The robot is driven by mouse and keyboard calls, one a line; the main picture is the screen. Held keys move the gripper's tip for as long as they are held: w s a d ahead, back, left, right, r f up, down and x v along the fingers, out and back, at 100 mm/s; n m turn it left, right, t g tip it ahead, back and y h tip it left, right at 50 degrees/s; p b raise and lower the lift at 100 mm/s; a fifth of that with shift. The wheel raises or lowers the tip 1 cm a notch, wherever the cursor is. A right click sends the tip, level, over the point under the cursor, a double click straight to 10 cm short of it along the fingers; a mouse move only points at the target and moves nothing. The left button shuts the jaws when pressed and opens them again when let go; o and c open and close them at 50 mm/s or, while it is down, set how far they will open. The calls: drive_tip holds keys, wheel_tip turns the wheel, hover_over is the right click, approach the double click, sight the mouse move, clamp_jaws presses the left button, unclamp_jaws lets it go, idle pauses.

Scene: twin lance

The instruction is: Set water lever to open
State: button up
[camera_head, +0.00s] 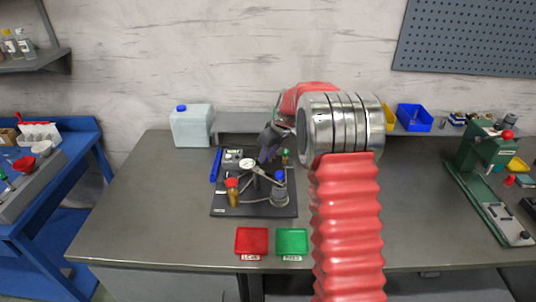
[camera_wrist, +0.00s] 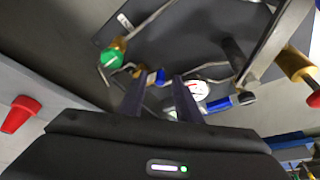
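A dark board (camera_head: 225,210) on the table carries a small rig with a round white gauge (camera_head: 247,163), which also shows in the wrist view (camera_wrist: 197,90). A small blue part with brass (camera_wrist: 152,77) shows by my fingertips in the wrist view. It may be the water lever, but no readable label confirms this, and its position is unclear. A green knob (camera_wrist: 110,53) on brass stands left of it. My gripper (camera_head: 266,155) is over the rear of the board. In the wrist view its fingers (camera_wrist: 160,77) are apart; I cannot tell whether they touch the blue part.
A red-topped brass part (camera_head: 232,191) and a blue-topped clear vessel (camera_head: 280,189) stand on the board. A red tray (camera_head: 251,240) and a green tray (camera_head: 291,241) lie in front. A white canister (camera_head: 192,126) stands behind left. The table's left side is clear.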

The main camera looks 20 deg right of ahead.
clamp_jaws()
